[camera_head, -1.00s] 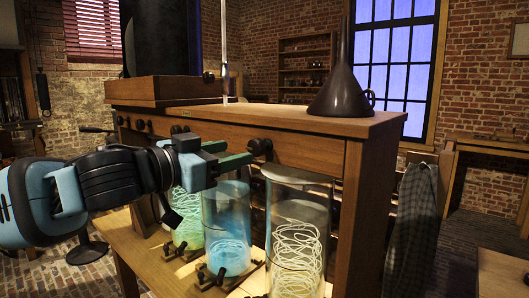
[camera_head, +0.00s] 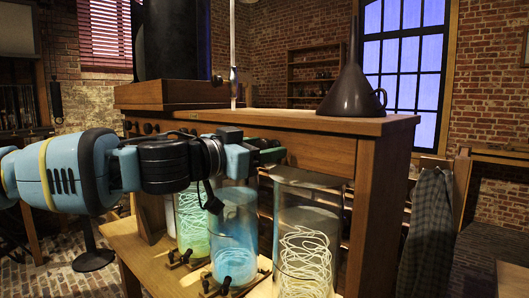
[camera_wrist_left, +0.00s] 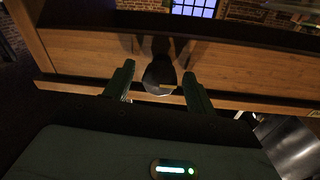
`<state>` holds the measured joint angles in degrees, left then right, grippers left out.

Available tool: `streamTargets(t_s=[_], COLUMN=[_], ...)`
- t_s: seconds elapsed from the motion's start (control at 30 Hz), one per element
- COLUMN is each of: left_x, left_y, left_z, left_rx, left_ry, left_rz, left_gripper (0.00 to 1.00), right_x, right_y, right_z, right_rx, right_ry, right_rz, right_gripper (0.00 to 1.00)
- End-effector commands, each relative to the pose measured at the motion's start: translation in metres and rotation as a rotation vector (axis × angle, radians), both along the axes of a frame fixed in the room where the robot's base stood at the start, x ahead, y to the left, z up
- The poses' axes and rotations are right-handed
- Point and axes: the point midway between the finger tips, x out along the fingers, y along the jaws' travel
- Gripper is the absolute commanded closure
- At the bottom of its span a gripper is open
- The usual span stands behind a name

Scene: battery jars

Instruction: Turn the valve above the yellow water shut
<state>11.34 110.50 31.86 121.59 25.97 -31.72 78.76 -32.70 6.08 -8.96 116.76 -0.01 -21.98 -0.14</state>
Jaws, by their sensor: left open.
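A dark round valve knob (camera_wrist_left: 159,74) with a small yellow mark sits on the front of the wooden beam in the left wrist view. My left gripper (camera_head: 268,152) is open, and in the left wrist view its fingers (camera_wrist_left: 158,68) stand on either side of the knob. Contact cannot be told. In the head view the gripper hides this knob. Just below and right of the gripper stands a tall glass jar (camera_head: 307,240) with pale yellowish coils. A blue jar (camera_head: 234,235) and a green jar (camera_head: 191,218) stand left of it. My right gripper is out of view.
The jars stand on a low wooden shelf (camera_head: 135,250) with small dark taps (camera_head: 227,284) in front. More dark knobs (camera_head: 148,128) line the beam at left. A dark funnel (camera_head: 352,92) stands on the wooden top (camera_head: 290,121). A cloth (camera_head: 427,230) hangs at right.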

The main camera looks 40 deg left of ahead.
Motion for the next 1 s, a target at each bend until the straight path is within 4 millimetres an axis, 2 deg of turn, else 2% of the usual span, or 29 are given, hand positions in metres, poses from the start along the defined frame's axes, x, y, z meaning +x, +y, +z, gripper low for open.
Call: streamTargets(t_s=[0.4,0.77,1.0], left_x=[0.0065,0.0063,0.0063], left_y=[-0.0015,-0.0013,-0.0015], left_z=[0.0005,0.0004,0.0005], left_rx=[0.000,0.000,0.022], left_ry=[-0.001,-0.001,-0.003], left_rz=[-0.001,-0.001,-0.001], left_gripper=[0.44,0.89,0.89], right_x=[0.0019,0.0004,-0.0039], right_y=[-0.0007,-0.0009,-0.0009], right_z=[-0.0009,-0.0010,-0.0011], right_rx=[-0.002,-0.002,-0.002], right_ry=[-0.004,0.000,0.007], right_rz=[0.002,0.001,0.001], right_gripper=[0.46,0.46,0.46])
